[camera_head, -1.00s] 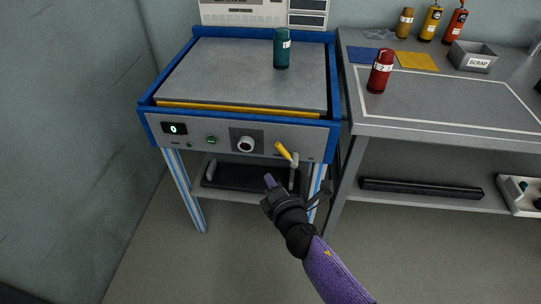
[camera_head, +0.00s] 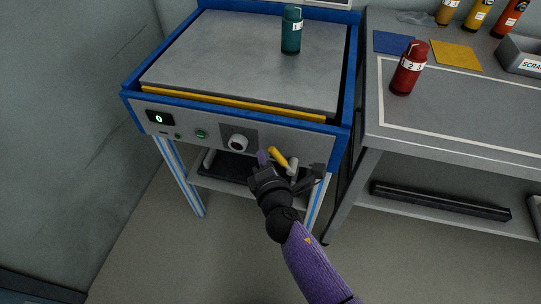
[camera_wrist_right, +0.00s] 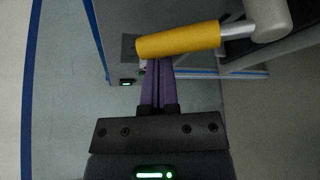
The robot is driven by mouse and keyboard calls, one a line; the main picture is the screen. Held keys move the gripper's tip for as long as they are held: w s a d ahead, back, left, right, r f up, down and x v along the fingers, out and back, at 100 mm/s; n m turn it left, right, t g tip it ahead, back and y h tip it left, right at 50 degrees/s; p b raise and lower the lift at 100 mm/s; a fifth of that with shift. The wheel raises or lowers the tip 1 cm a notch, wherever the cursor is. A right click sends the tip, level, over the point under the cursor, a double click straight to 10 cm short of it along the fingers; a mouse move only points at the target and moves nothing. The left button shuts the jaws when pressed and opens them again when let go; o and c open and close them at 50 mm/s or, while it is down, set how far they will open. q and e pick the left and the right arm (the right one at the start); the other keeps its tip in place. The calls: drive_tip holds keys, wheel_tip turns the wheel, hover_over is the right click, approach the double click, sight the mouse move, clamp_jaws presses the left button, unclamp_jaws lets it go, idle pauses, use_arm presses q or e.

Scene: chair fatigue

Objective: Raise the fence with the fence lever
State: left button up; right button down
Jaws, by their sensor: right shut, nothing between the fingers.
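The fence lever (camera_head: 279,157) has a yellow grip and a grey pivot on the front panel of the blue-framed table (camera_head: 186,129). In the right wrist view the yellow grip (camera_wrist_right: 178,41) crosses just ahead of my fingertips, with its metal shaft and grey pivot to the right. A yellow strip (camera_head: 230,106), perhaps the fence, runs along the front edge of the table's grey top. My right gripper (camera_head: 263,158) is shut and empty, close to the lever; its purple fingers (camera_wrist_right: 158,80) are together. I cannot tell if they touch the grip. My left gripper is not in view.
A teal bottle (camera_head: 291,32) stands on the grey top. A display (camera_head: 159,119), green button (camera_head: 201,134) and knob (camera_head: 238,142) sit left of the lever. A grey bench (camera_head: 430,118) with a red bottle (camera_head: 408,70) stands to the right.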

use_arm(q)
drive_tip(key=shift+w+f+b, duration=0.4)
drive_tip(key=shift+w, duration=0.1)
use_arm(e)
drive_tip(key=shift+s+d+r+m, duration=0.15)
drive_tip(key=shift+d+r+m, duration=0.1)
drive_tip(key=shift+d+m, duration=0.1)
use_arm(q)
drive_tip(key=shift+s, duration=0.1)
